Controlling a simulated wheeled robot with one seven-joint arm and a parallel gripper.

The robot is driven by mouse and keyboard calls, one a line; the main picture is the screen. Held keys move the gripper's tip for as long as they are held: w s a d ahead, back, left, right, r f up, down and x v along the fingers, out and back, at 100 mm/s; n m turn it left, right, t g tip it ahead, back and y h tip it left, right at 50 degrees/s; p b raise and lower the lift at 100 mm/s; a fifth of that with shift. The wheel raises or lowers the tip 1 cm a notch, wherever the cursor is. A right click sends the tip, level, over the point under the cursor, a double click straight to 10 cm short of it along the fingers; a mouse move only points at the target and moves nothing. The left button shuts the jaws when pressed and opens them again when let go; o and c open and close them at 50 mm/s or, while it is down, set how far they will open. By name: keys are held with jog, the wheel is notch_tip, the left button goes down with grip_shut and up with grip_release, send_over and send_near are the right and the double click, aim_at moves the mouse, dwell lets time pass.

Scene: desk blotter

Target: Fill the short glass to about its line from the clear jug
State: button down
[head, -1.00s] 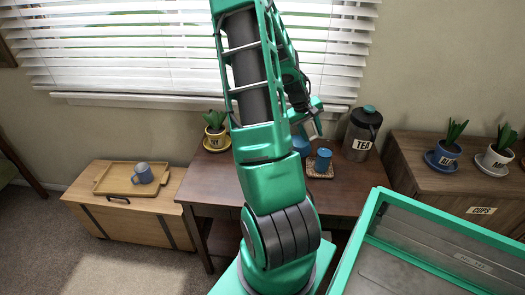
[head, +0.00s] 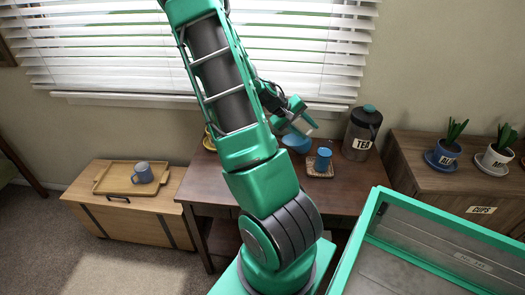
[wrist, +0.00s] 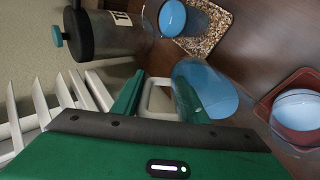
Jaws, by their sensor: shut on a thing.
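My gripper (wrist: 158,97) is shut on the pale handle of the clear jug (wrist: 207,88), which holds blue liquid. In the head view the jug's blue liquid (head: 297,143) shows just below my gripper (head: 302,122), partly behind my arm. I cannot tell how far the jug is tilted. A blue-filled glass (wrist: 185,18) stands on a speckled coaster (wrist: 215,38); it also shows in the head view (head: 323,158). A round vessel with a pale blue top (wrist: 297,103) sits on a red-brown holder (wrist: 268,104) beside the jug. No fill line is readable.
A dark canister labelled TEA (head: 361,133) stands at the desk's (head: 335,198) back right. Window blinds (head: 110,55) are behind. A wooden tray (head: 112,181) with a mug (head: 143,172) is on the left chest. Potted plants (head: 446,152) stand on the right cabinet.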

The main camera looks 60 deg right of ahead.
aim_at(311, 131)
jog(key=shift+w+a+r+g+h+p, duration=0.2)
jog(key=shift+r+g+h+p, duration=0.2)
jog(key=shift+r, duration=0.2)
jog(key=shift+w+a+r+g+h+p, duration=0.1)
jog(key=shift+a+r+g+h+p, duration=0.15)
jog(key=shift+r+h+p, duration=0.3)
jog(key=shift+w+a+r+g+h+p, duration=0.15)
jog(key=shift+r+g+h+p, duration=0.25)
jog(key=shift+r, duration=0.3)
dwell(3.6)
